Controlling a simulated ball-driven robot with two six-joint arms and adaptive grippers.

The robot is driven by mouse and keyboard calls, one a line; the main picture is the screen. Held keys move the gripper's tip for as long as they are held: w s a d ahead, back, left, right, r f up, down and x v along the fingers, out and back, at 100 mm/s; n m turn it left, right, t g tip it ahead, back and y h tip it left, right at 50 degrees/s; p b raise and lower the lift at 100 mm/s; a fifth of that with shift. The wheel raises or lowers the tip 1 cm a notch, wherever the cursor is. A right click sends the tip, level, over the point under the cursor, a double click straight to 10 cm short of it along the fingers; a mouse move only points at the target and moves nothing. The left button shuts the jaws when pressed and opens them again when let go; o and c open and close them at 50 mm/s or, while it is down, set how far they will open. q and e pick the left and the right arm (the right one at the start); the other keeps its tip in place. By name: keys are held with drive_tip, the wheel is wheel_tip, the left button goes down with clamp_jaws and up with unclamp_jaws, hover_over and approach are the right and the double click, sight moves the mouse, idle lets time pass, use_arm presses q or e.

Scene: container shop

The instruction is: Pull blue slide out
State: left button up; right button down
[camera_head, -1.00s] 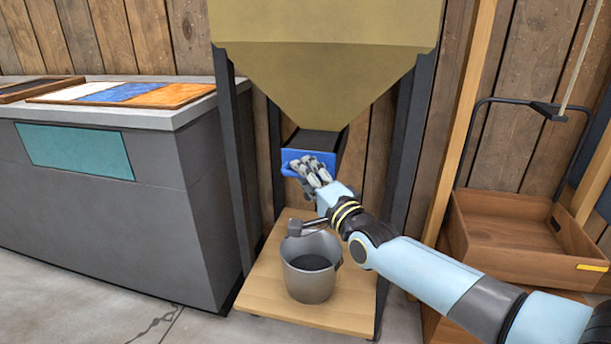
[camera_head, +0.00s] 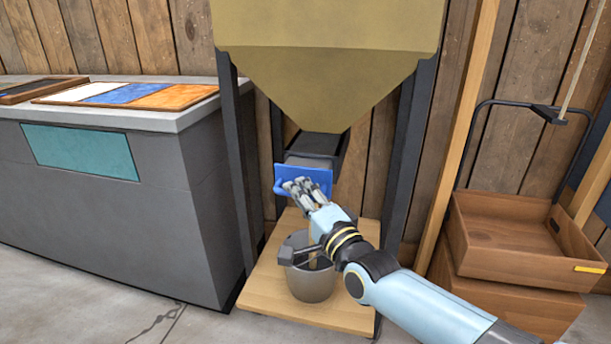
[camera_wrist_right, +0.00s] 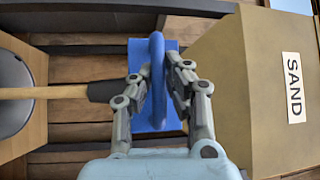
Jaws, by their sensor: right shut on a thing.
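The blue slide (camera_head: 320,177) stands out in front of the dark chute (camera_head: 316,144) under the tan hopper (camera_head: 325,85). My right gripper (camera_head: 293,187) is shut on its blue handle. In the right wrist view the fingers (camera_wrist_right: 157,78) are on both sides of the handle, with the slide's blue plate (camera_wrist_right: 170,112) behind it. The bucket (camera_head: 315,287) stands below the chute, partly hidden by my right arm. My left gripper is not in view.
The bucket stands on a wooden board (camera_head: 262,300) between the hopper's dark legs (camera_head: 408,150). A grey counter (camera_head: 110,205) is at left, and a wooden crate (camera_head: 520,240) with a dark handle is at right. The hopper bears a SAND label (camera_wrist_right: 293,88).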

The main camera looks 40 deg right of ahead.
drive_tip(key=shift+s+a+f, duration=0.35)
drive_tip(key=shift+s+f, duration=0.05)
drive_tip(key=c, duration=1.6)
unclamp_jaws()
drive_tip(key=shift+a, duration=0.1)
drive_tip(key=shift+o, duration=1.3)
drive_tip(key=shift+r, duration=0.15)
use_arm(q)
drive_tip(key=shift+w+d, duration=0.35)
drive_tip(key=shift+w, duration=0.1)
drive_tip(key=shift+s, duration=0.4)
use_arm(e)
drive_tip(key=s+f, duration=0.1)
drive_tip(key=s, duration=1.1)
drive_tip(key=shift+a+f, duration=0.2)
drive_tip(key=shift+a, duration=0.25)
